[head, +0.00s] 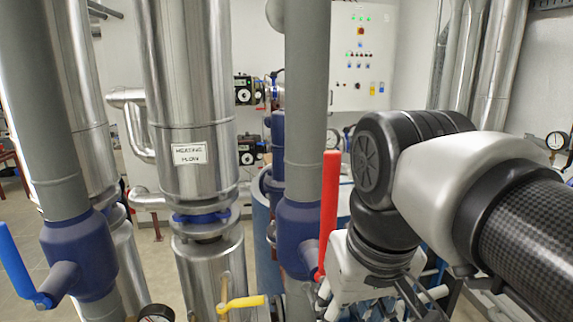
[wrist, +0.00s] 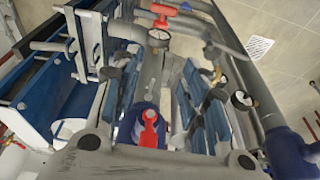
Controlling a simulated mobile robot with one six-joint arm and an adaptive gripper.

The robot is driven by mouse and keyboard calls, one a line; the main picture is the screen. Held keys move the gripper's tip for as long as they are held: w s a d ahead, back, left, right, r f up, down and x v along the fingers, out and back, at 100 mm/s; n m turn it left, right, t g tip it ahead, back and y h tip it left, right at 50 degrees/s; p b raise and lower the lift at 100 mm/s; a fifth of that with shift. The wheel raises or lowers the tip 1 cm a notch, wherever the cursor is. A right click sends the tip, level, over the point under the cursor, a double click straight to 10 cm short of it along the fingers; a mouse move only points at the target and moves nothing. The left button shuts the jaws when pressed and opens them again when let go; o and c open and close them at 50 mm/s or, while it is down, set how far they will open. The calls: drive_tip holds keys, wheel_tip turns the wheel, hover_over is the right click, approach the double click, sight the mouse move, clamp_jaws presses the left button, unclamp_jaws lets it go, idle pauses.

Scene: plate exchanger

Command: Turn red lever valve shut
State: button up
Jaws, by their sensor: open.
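The red lever (head: 329,205) stands upright at a dark blue valve body (head: 297,225) on a grey vertical pipe in the head view. In the wrist view the red lever (wrist: 149,127) shows foreshortened, low near the middle, with its blue valve body (wrist: 128,122) around it. My gripper (head: 372,296) points down just right of the lever in the head view; its fingers are partly cut off by the lower edge. In the wrist view my gripper (wrist: 168,92) is open and holds nothing. I cannot tell whether it touches the lever.
A blue lever (head: 17,265) on another valve is at the left, and a yellow handle (head: 241,303) is low in the middle. Large metal pipes (head: 188,95) stand left of the grey pipe. Another red handle (wrist: 163,11) and gauges (wrist: 158,38) show in the wrist view.

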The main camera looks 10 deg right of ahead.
sight(330, 201)
drive_tip(key=w+r+g+p, duration=0.1)
drive_tip(key=w+r+p, duration=0.2)
drive_tip(key=r, duration=0.6)
drive_tip(key=w+r+g+p, duration=0.1)
drive_tip(key=w+r+p, duration=0.2)
drive_tip(key=r+p, duration=0.3)
drive_tip(key=w+r+g+p, duration=0.1)
drive_tip(key=r+p, duration=0.4)
drive_tip(key=r, duration=0.9)
drive_tip(key=shift+w+a+p, duration=0.25)
drive_tip(key=shift+w+p, duration=0.1)
drive_tip(key=shift+w, duration=0.55)
wheel_tip(330, 201, down, 16)
drive_tip(key=b, duration=0.5)
drive_tip(key=shift+f, duration=0.25)
drive_tip(key=shift+c, duration=0.5)
clamp_jaws()
